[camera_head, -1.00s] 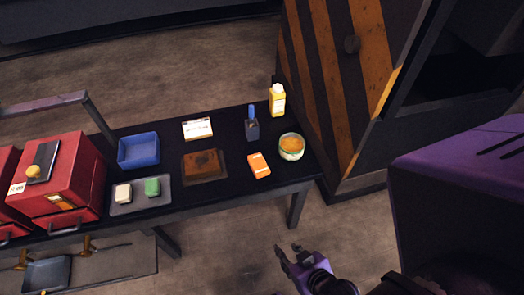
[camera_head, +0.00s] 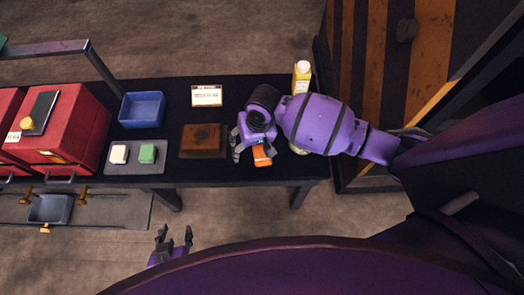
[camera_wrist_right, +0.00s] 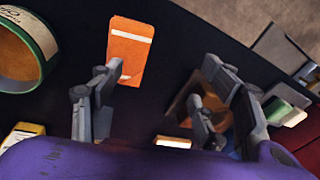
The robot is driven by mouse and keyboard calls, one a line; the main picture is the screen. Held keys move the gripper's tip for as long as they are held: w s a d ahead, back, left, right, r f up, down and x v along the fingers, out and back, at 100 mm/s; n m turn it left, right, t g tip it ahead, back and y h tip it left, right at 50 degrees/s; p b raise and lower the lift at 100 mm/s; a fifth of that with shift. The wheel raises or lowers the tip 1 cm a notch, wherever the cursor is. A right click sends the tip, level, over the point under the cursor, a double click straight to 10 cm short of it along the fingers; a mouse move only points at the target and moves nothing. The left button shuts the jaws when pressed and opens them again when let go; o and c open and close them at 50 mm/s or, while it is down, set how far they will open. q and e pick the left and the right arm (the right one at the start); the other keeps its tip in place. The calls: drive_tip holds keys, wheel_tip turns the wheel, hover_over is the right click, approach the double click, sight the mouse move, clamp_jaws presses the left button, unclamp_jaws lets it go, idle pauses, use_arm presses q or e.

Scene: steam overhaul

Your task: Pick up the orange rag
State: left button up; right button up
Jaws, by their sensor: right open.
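The orange rag (camera_head: 262,156) lies flat on the dark table near its front edge, partly hidden by my right gripper in the head view. In the right wrist view the rag (camera_wrist_right: 130,48) shows as an orange rectangle with a pale stripe. My right gripper (camera_head: 243,150) is over the table at the rag. In the wrist view its fingers (camera_wrist_right: 165,85) are spread apart with nothing between them; the left finger overlaps the rag's lower edge in the picture. Contact cannot be told. My left gripper (camera_head: 174,238) is open and empty, below the table's front edge in the picture.
A round open container (camera_wrist_right: 22,50) stands beside the rag. A yellow bottle (camera_head: 302,80) stands behind my right arm. A brown block (camera_head: 203,140), white card (camera_head: 206,96), blue tray (camera_head: 142,110) and sponge tray (camera_head: 135,168) are left. Red boxes (camera_head: 65,130) stand farther left.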

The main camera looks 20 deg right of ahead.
sight(261, 150)
drive_tip(key=d, duration=0.1)
drive_tip(key=d+r+h, duration=0.1)
drive_tip(key=w+d, duration=0.1)
drive_tip(key=shift+r+m+g, duration=0.35)
drive_tip(key=shift+m+g, duration=0.05)
drive_tip(key=shift+s+d+f+h, duration=0.15)
drive_tip(key=shift+d+h, duration=0.05)
drive_tip(key=shift+h, duration=0.1)
wheel_tip(261, 150, down, 7)
drive_tip(key=shift+d+b, duration=0.15)
drive_tip(key=shift+b, duration=0.25)
drive_tip(key=shift+c, duration=1.4)
drive_tip(key=c, duration=1)
use_arm(q)
drive_tip(key=shift+s+a+f, duration=0.25)
drive_tip(key=shift+f, duration=0.1)
use_arm(e)
drive_tip(key=shift+o, duration=0.2)
